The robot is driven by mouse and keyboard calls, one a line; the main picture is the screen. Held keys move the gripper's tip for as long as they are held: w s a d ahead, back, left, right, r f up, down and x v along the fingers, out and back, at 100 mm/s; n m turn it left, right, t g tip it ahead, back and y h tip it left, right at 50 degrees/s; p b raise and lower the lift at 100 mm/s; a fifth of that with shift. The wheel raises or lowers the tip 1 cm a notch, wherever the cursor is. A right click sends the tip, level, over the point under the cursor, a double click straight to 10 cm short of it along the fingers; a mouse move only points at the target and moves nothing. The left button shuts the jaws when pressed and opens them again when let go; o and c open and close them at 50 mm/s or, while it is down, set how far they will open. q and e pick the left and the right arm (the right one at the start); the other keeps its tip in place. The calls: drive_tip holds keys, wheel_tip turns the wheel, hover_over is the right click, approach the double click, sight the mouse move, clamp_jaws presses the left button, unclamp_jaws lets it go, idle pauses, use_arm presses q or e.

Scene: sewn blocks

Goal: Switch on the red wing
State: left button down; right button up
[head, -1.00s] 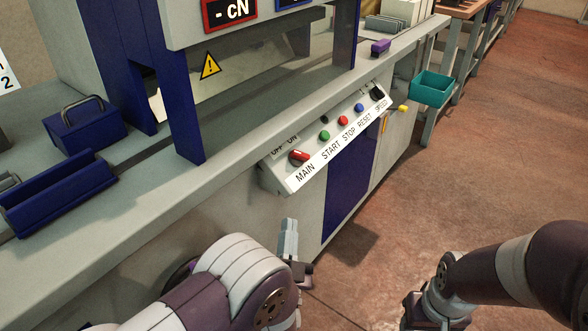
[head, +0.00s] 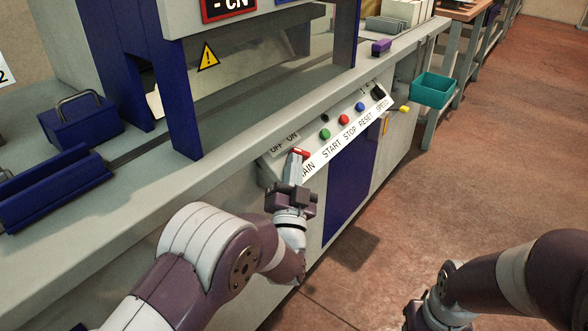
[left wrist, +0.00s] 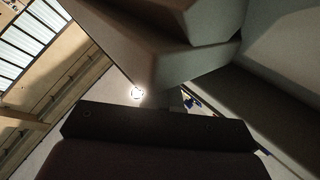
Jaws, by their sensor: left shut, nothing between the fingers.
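The red wing (head: 302,152) is the handle of the MAIN switch, at the left end of the sloped control panel (head: 314,169) in the head view. Labels OFF and ON stand above it. My left gripper (head: 294,155) is shut and empty, with its fingertips at the wing's left side. It covers part of the wing and of the MAIN label; whether it touches the wing I cannot tell. The left wrist view shows mostly dark gripper parts and pale surfaces close up, without a clear view of the wing. My right gripper is mostly cut off at the lower edge of the head view.
Right of the wing are a green button (head: 325,134), a red button (head: 343,119), a blue button (head: 360,106) and a dark speed knob (head: 378,92). The bench ledge (head: 232,153) runs above the panel. A teal bin (head: 433,89) hangs farther right. The floor in front is clear.

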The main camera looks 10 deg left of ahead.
idle(0.3)
use_arm(q)
drive_tip(key=shift+r+h+p, duration=0.25)
drive_tip(key=shift+h+p, duration=0.15)
drive_tip(key=shift+p, duration=0.1)
drive_tip(key=shift+a+m, duration=0.1)
drive_tip(key=shift+m, duration=0.3)
drive_tip(key=shift+h+p, duration=0.4)
drive_tip(key=shift+h, duration=0.2)
drive_tip(key=shift+a+m+g+h+p, duration=0.15)
drive_tip(key=shift+m+g+h+p, duration=0.25)
drive_tip(key=shift+m, duration=0.1)
drive_tip(key=shift+w+a+r+m+g+h+p, duration=0.15)
drive_tip(key=shift+r+m+g+h+p, duration=0.2)
drive_tip(key=shift+h+p, duration=0.3)
drive_tip(key=shift+s+a+r+m+g+h+p, duration=0.1)
drive_tip(key=shift+m+g+h+p, duration=0.25)
drive_tip(key=shift+m+h+p, duration=0.25)
drive_tip(key=shift+w+a+m+g+h+p, duration=0.15)
drive_tip(key=shift+m+g+h+p, duration=0.45)
drive_tip(key=shift+h, duration=0.35)
drive_tip(key=shift+w+a, duration=0.1)
drive_tip(key=shift+w, duration=0.05)
